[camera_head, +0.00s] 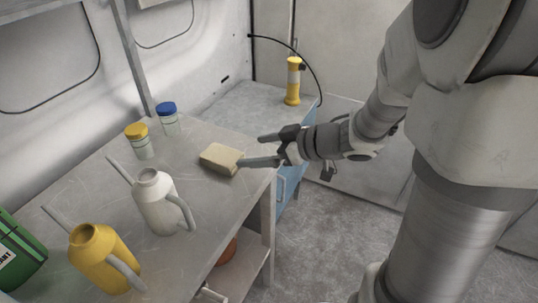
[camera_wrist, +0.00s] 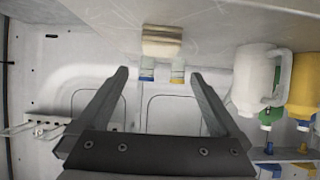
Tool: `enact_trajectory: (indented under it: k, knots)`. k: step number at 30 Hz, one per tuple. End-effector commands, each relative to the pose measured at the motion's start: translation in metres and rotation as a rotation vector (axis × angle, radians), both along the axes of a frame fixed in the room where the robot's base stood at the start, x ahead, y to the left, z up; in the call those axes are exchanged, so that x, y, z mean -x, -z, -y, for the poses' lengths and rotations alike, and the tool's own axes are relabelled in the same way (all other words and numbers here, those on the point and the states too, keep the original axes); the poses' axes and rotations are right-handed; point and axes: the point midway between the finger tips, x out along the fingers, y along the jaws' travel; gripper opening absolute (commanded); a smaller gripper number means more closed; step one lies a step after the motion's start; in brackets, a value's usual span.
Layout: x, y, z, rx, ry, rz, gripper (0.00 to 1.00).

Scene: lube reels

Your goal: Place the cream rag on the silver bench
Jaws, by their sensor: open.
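The cream rag (camera_head: 221,159), a folded block-like pad, lies on the silver bench (camera_head: 212,204) near its right edge. In the wrist view the rag (camera_wrist: 162,42) shows beyond my fingertips, roughly centred between them. My gripper (camera_head: 251,150) is open and reaches in from the right, just beside the rag. Its nearer fingertip overlaps the rag's right side in the head view; I cannot tell whether they touch. In the wrist view both fingers (camera_wrist: 159,73) are spread with nothing between them.
On the bench stand a white jug (camera_head: 160,203), a yellow jug (camera_head: 100,259), a yellow-lidded jar (camera_head: 139,141) and a blue-lidded jar (camera_head: 168,118). A green container (camera_head: 17,250) is at far left. Behind is a blue-fronted cabinet (camera_head: 282,188) with a yellow flashlight-like cylinder (camera_head: 293,82).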

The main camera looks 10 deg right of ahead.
Motion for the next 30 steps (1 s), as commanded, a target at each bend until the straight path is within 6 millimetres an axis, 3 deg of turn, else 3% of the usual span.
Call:
enact_trajectory:
  k: [5, 10, 14, 18, 22, 26, 30]
  knots:
    - [-0.015, -0.014, 0.012, 0.057, 0.089, 0.058, 1.00]
    - [-0.038, -0.053, 0.054, 0.193, 0.353, 0.161, 1.00]
    - [-0.033, -0.082, 0.090, 0.280, 0.574, 0.172, 1.00]
    - [-0.005, -0.102, 0.118, 0.333, 0.773, 0.106, 1.00]
    - [0.037, -0.106, 0.129, 0.346, 0.905, -0.024, 1.00]
    - [0.087, -0.100, 0.121, 0.328, 0.964, -0.193, 1.00]
    - [0.137, -0.090, 0.096, 0.296, 0.941, -0.370, 1.00]
